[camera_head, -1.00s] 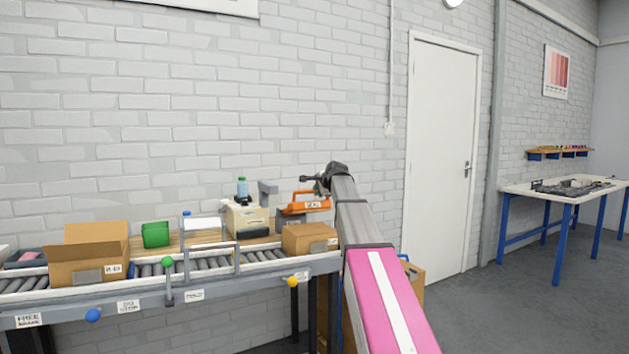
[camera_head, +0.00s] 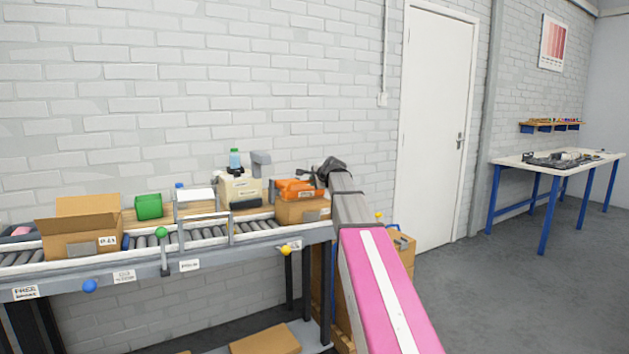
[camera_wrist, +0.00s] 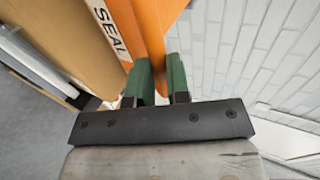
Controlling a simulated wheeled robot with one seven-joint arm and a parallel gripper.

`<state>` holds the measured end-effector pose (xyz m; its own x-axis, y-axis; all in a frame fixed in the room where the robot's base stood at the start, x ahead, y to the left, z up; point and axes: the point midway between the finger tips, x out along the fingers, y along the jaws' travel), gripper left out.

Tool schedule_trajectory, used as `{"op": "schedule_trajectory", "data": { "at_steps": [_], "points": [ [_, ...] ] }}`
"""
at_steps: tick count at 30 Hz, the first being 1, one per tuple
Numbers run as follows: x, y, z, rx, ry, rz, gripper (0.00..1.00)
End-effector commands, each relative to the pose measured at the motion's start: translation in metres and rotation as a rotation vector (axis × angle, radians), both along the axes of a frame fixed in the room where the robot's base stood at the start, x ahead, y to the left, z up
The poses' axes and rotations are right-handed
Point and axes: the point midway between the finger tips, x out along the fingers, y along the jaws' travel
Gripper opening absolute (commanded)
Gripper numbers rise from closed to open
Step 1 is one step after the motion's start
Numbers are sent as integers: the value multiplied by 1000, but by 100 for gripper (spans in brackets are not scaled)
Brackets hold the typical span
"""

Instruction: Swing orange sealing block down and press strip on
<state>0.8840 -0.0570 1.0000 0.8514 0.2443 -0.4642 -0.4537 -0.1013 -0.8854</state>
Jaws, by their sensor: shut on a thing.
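The orange sealing block (camera_head: 294,188) is down at the top of a closed cardboard box (camera_head: 302,211) on the right end of the roller conveyor. In the wrist view the orange block (camera_wrist: 122,28) bears the word SEAL and lies beside the tan carton (camera_wrist: 75,40). My gripper (camera_wrist: 160,70) has its green fingers shut on an orange part of the block. In the head view my gripper (camera_head: 316,176) is small, at the block's right side. The strip itself cannot be made out, and I cannot tell whether the block touches the carton.
An open cardboard box (camera_head: 82,243) stands at the conveyor's left. A green block (camera_head: 148,207) and a beige machine (camera_head: 240,190) stand behind the rollers (camera_head: 200,237). A white brick wall is close behind. Floor to the right (camera_head: 480,300) is clear.

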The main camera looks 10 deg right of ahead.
Motion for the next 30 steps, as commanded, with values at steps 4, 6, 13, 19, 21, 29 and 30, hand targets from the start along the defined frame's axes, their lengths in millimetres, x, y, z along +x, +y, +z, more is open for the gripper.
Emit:
{"op": "schedule_trajectory", "data": {
  "at_steps": [4, 6, 13, 19, 21, 29, 30],
  "points": [
    [0, 0, 0, -2, 1, 1, 0],
    [0, 0, 0, -3, 1, 0, 0],
    [0, 0, 0, -1, 1, 0, 42],
    [-3, -1, 1, -1, 1, 0, 42],
    [-8, -2, 3, -2, 1, 0, 42],
    [-47, -12, 24, -1, 0, 0, 42],
    [-54, -14, 27, -1, -1, 0, 42]
  ]
}}
